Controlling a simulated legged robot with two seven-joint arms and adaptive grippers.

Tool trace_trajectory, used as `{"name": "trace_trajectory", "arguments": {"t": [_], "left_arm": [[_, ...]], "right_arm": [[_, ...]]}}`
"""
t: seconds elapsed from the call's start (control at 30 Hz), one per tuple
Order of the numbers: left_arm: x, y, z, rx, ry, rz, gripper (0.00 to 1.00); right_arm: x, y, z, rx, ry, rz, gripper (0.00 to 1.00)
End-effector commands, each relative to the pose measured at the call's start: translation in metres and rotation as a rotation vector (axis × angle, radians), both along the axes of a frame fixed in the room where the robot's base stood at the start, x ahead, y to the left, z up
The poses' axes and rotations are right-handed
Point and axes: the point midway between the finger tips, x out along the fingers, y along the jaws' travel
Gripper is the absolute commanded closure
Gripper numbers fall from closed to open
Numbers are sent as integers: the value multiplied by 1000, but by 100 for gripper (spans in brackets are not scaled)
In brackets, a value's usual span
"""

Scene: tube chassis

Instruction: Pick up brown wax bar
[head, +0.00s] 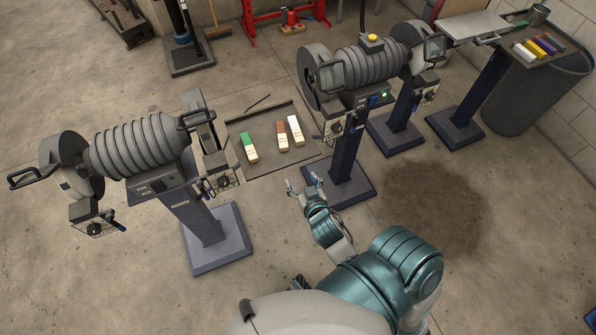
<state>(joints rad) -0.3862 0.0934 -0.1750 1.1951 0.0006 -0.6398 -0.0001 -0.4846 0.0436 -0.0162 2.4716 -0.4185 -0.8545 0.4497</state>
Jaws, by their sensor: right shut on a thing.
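The brown wax bar (282,135) has a reddish-brown top part and a pale wrapped lower part. It lies on a dark flat tray (263,165) between a green bar (249,147) and a white bar (295,131). My right gripper (303,184) is in front of the tray's right corner, apart from all three bars. Its two fingers show small, and I cannot make out what is between them. My left gripper is not in view.
A grinder or polisher on a pedestal (207,235) stands left of the tray, another (345,160) to its right. A second tray with several coloured bars (538,48) is at the far right, over a dark bin (530,100). Open floor lies in front.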

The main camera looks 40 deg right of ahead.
Motion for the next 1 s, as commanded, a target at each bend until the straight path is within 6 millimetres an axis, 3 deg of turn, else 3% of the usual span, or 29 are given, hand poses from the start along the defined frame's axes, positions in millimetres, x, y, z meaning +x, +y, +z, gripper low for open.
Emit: {"name": "trace_trajectory", "arguments": {"t": [0.13,0.23,0.4,0.47,0.63,1.0], "left_arm": [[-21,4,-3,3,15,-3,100],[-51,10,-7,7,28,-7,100],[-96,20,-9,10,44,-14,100],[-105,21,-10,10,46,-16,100],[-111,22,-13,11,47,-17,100],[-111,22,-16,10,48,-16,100]], "right_arm": [[10,-5,7,-1,-12,-55,35],[29,-9,5,-2,-16,-112,35],[53,0,-5,4,-5,-160,35],[59,3,-8,4,-3,-163,35],[78,-5,-21,0,-1,-165,35],[146,-40,-53,-1,-1,-164,35]]}}
